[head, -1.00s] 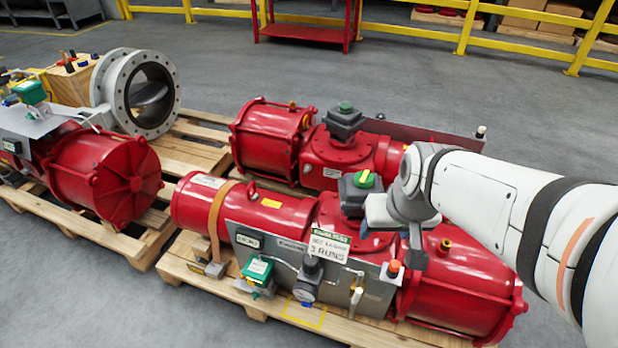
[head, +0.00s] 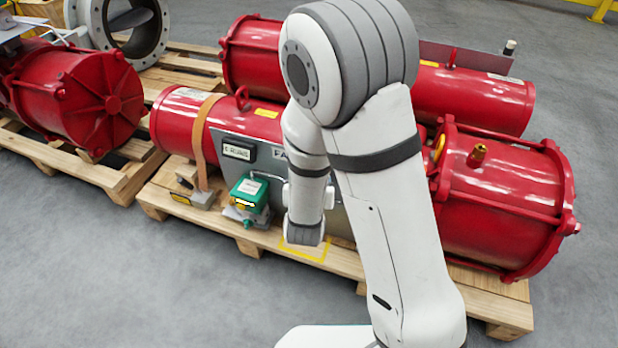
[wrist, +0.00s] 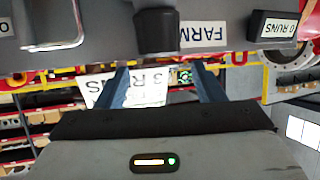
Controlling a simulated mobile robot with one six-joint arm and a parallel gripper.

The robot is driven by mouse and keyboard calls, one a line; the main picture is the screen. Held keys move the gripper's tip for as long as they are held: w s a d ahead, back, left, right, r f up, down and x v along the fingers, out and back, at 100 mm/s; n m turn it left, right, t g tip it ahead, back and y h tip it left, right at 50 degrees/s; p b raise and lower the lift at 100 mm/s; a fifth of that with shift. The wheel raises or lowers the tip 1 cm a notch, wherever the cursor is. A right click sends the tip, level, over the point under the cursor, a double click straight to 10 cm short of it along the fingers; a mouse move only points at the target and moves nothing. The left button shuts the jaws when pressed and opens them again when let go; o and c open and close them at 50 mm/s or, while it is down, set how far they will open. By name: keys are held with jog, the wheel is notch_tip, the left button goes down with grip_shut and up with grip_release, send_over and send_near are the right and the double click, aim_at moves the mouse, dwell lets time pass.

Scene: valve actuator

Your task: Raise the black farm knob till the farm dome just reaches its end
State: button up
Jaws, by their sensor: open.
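The black knob (wrist: 155,32) shows in the wrist view on a grey panel (wrist: 100,35), beside an upside-down FARM label (wrist: 204,33). My gripper (wrist: 164,88) is open and empty, its two blue-grey fingers pointing toward the panel. The knob lies beyond the fingertips in the picture, roughly in line with the gap between them. I cannot tell how far apart they are. In the head view my arm covers the knob and most of the panel (head: 230,150). The farm dome is hidden by my arm there, and I cannot make it out surely in the wrist view.
A white sign (wrist: 150,87) with upside-down lettering shows between the fingers. A green box (head: 250,193) stands left of my arm on the wooden pallet (head: 160,207). Red cylinders (head: 500,205) flank the panel. Grey floor in front is clear.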

jog(key=b+x, duration=0.2)
jog(key=x, duration=0.5)
jog(key=shift+w+d+f, duration=0.1)
jog(key=shift+w+f, duration=0.15)
jog(key=shift+w, duration=0.1)
jog(key=c, duration=0.7)
jog(key=shift+r+h, duration=0.1)
jog(key=shift+h, duration=0.2)
